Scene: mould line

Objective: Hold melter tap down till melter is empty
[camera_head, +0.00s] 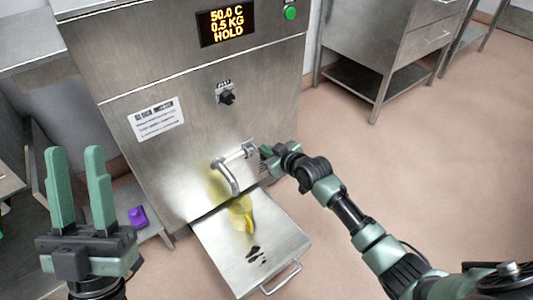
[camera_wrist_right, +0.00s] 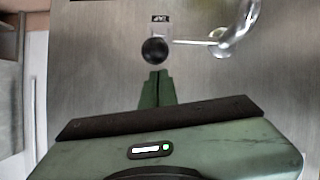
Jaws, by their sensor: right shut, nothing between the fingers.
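The melter (camera_head: 175,80) is a steel cabinet whose display (camera_head: 226,23) reads 50.0 C, 0.5 KG, HOLD. Its curved steel spout (camera_head: 229,178) sticks out low on the front and also shows in the right wrist view (camera_wrist_right: 246,22). The melter tap, a lever with a black ball (camera_wrist_right: 154,50), sits beside the spout under a TAP label. My right gripper (camera_head: 266,151) is shut and empty at the tap. In the right wrist view its fingertips (camera_wrist_right: 155,74) are just below the ball; I cannot tell whether they touch. My left gripper (camera_head: 78,150) is open and empty at the left.
A steel tray (camera_head: 207,240) with a handle juts out below the spout, with dark spots on it. A yellow shape (camera_head: 243,212) lies beneath the spout. A black knob (camera_head: 227,97) and green button (camera_head: 290,13) are on the cabinet. A purple object (camera_head: 138,216) stands left. Floor at right is clear.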

